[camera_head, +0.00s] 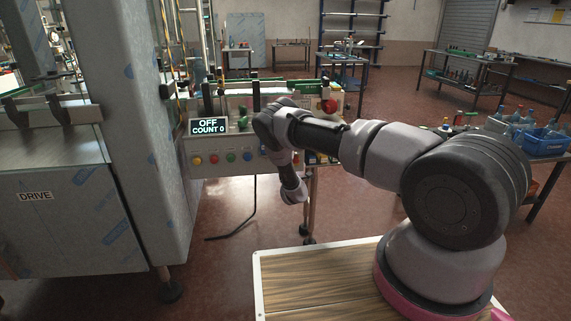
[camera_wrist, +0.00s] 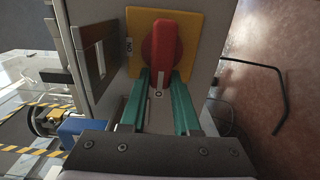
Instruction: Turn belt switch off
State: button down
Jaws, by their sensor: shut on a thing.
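In the wrist view a red switch handle (camera_wrist: 161,48) stands on a yellow plate (camera_wrist: 190,28) on a grey panel. The handle runs upright in the picture. My gripper (camera_wrist: 161,80) has its two teal fingers on either side of the handle's lower end, shut on it. In the head view my arm hides the gripper and the switch. A display (camera_head: 208,126) there reads "OFF" and "COUNT 0".
The control panel (camera_head: 222,171) below the display carries several coloured buttons. A large steel cabinet marked "DRIVE" (camera_head: 36,196) stands at the left. A black cable (camera_head: 238,228) runs down to the floor. Workbenches stand at the right and back; open floor lies between.

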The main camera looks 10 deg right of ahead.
jog(key=shift+f, duration=0.1)
dwell(0.4)
jog(key=c, duration=0.6)
grip_release()
jog(key=shift+c, duration=0.2)
jog(key=s, duration=1.1)
jog(key=shift+w+a, duration=0.1)
